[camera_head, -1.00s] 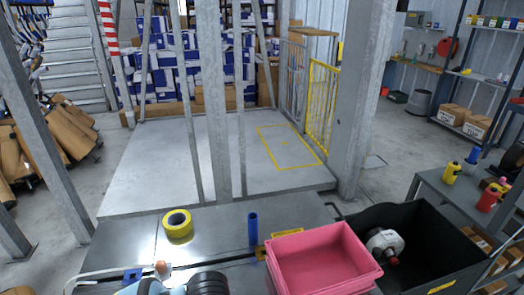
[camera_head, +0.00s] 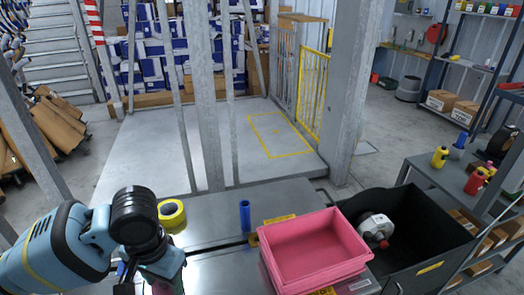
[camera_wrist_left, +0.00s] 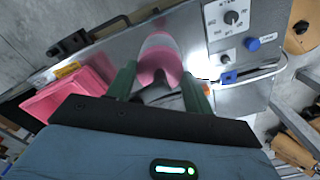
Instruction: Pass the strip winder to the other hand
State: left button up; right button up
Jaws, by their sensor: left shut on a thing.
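My left gripper (camera_head: 163,278) is low at the left of the head view, above the near part of the metal table. In the left wrist view its green fingers (camera_wrist_left: 160,88) are shut on a rounded pink-and-white thing, which I take to be the strip winder (camera_wrist_left: 158,45). It sticks out beyond the fingertips; its near end is partly hidden between them. In the head view only a little pink shows at the gripper, at the bottom edge. My right gripper is not in view.
A pink bin (camera_head: 315,250) stands on the table, right of the left gripper. A black crate (camera_head: 425,252) beside it holds a grey-white device (camera_head: 376,228). A yellow tape roll (camera_head: 171,220) and a blue cylinder (camera_head: 245,215) stand behind. The tabletop between them is clear.

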pick_arm(q)
jog(key=a+r+n, duration=0.1)
jog(key=r+n, duration=0.1)
jog(key=n, duration=0.1)
jog(key=shift+w+a+r+n, duration=0.2)
jog(key=shift+a+n, duration=0.1)
jog(key=shift+a, duration=0.05)
jog(key=w+d+r+m, duration=0.1)
jog(key=w+d+m, duration=0.1)
jog(key=d, duration=0.7)
jog(key=w+d+r+m, duration=0.2)
jog(key=w+d+m, duration=0.1)
jog(key=d, duration=0.6)
jog(key=w+d+r+m, duration=0.2)
jog(key=w+d+m, duration=0.1)
jog(key=d, duration=0.6)
